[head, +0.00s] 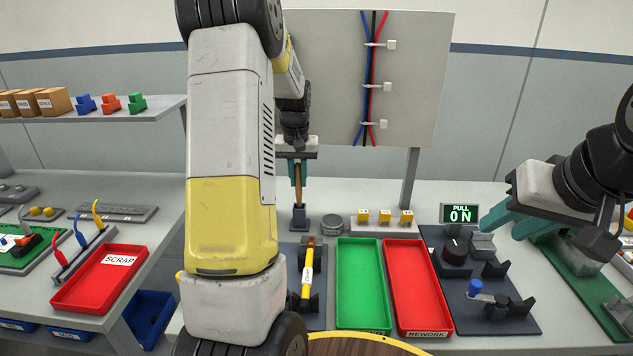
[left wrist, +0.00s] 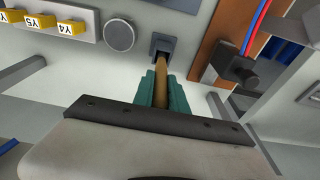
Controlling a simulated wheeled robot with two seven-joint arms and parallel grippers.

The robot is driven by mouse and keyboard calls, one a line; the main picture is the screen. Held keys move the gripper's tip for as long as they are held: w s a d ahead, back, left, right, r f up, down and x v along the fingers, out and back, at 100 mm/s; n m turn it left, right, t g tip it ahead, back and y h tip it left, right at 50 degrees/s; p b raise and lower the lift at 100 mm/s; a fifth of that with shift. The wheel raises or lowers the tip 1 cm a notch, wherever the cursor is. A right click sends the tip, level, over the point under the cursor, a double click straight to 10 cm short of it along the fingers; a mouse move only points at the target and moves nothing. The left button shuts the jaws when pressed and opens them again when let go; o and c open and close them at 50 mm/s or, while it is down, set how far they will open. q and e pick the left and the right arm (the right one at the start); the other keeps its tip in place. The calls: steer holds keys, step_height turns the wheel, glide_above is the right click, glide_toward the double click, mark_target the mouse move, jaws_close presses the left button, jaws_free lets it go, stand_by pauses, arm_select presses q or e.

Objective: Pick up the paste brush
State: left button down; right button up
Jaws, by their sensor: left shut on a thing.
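The paste brush (head: 298,193) shows as a tan, tapering wooden shaft in the head view, upright at the back of the bench. My left gripper (head: 297,174) is shut around it from above, with a teal finger on each side. In the left wrist view the brush (left wrist: 161,92) runs between the fingers (left wrist: 161,88) toward a small dark holder (left wrist: 163,47). Its far end meets the holder's opening; I cannot tell how deep it sits. The holder (head: 300,219) also shows in the head view. My right gripper (head: 484,228) is at the right, its finger gap unclear.
A grey round tin (head: 332,224) and yellow labelled blocks (head: 385,217) stand right of the holder. Green (head: 359,322) and red (head: 416,323) trays lie in front. A yellow-handled tool (head: 307,272) rests on a dark mat. A panel with cables (head: 320,75) rises behind.

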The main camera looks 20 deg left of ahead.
mark_target(298, 164)
arm_select(q)
step_height(298, 164, up, 3)
steer(key=shift+r, duration=0.2)
steer(key=s+d, duration=0.2)
steer(key=s, duration=0.6)
steer(key=s+d, duration=0.2)
steer(key=s, duration=0.7)
steer(key=shift+s+d, duration=0.25)
steer(key=shift+d, duration=0.05)
steer(key=shift+w+r, duration=0.1)
stand_by(0.5)
